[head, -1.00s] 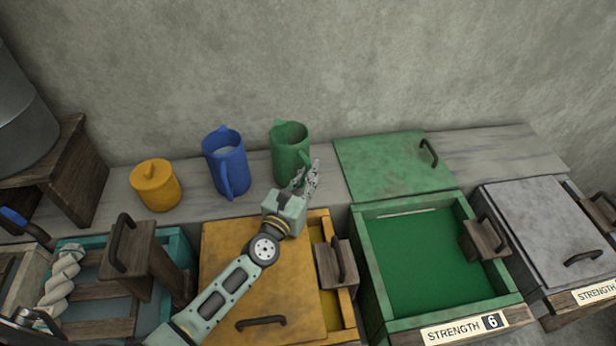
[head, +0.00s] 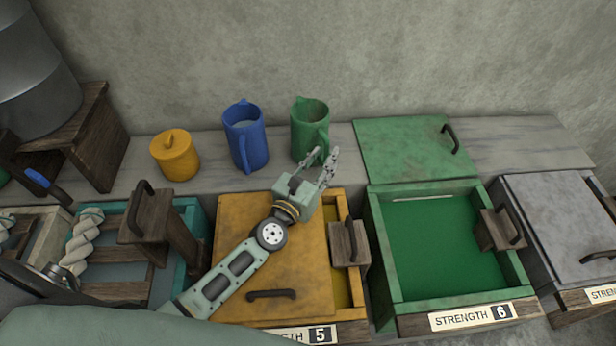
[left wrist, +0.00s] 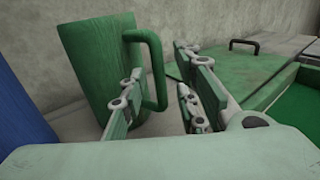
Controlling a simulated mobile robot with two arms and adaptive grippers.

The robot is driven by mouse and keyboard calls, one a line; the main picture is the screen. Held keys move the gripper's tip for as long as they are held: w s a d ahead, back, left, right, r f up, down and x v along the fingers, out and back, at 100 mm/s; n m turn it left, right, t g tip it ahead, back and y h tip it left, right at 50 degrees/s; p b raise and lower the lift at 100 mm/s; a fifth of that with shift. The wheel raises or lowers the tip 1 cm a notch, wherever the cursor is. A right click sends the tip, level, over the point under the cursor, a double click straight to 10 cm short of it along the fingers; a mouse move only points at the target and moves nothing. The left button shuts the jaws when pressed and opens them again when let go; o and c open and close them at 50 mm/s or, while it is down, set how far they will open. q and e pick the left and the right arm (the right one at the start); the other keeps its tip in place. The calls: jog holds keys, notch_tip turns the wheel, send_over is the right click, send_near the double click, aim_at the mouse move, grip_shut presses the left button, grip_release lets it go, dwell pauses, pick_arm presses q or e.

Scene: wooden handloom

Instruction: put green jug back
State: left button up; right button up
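The green jug (head: 309,128) stands upright on the stone ledge, right of the blue jug (head: 244,137). Its handle faces my left gripper (head: 325,168), which is in front of it and above the yellow box. The left gripper's fingers are spread and hold nothing. In the left wrist view, the green jug (left wrist: 97,70) fills the upper left, its handle seen in the gap between the fingers (left wrist: 160,98). Whether a finger touches the handle I cannot tell. The jug's lower part is partly hidden by a finger. My right gripper is not in view.
A yellow lidded pot (head: 175,156) stands left of the blue jug. A green lid (head: 405,150) lies on the ledge to the right, behind an open green box (head: 385,290). A yellow lid (head: 255,290) partly covers the box below my arm.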

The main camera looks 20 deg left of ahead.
pick_arm(q)
jog(key=s, duration=0.2)
jog(key=s+a+b, duration=0.1)
jog(key=s, duration=0.5)
jog(key=shift+a, duration=0.35)
jog(key=shift+s+a+r, duration=0.1)
jog(key=shift+s, duration=0.6)
